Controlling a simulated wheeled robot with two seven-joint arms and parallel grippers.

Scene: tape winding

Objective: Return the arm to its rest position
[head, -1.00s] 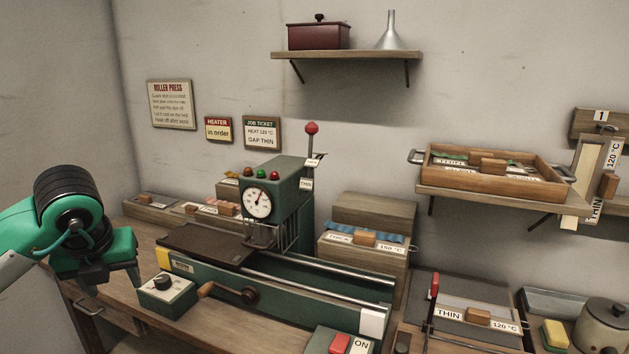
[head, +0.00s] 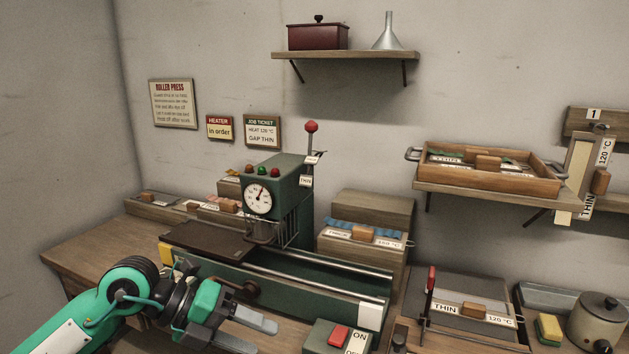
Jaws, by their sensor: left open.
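My left gripper (head: 250,332) is at the bottom of the head view, in front of the roller press. Its two grey fingers point right and are apart, with nothing between them. My green left arm (head: 125,290) comes in from the lower left. The green roller press (head: 278,188) has a round gauge, three lamps and a red-knobbed lever. Its dark flat bed (head: 208,241) is behind my gripper. My arm hides the knob box and most of the crank in front of the press. My right gripper is not in view.
A switch box with a red button (head: 340,337) stands just right of my gripper. A wooden bench (head: 85,250) has bare room at left. A wooden tray (head: 490,176) sits on a right shelf. A pot (head: 597,320) and a sponge (head: 548,328) are at lower right.

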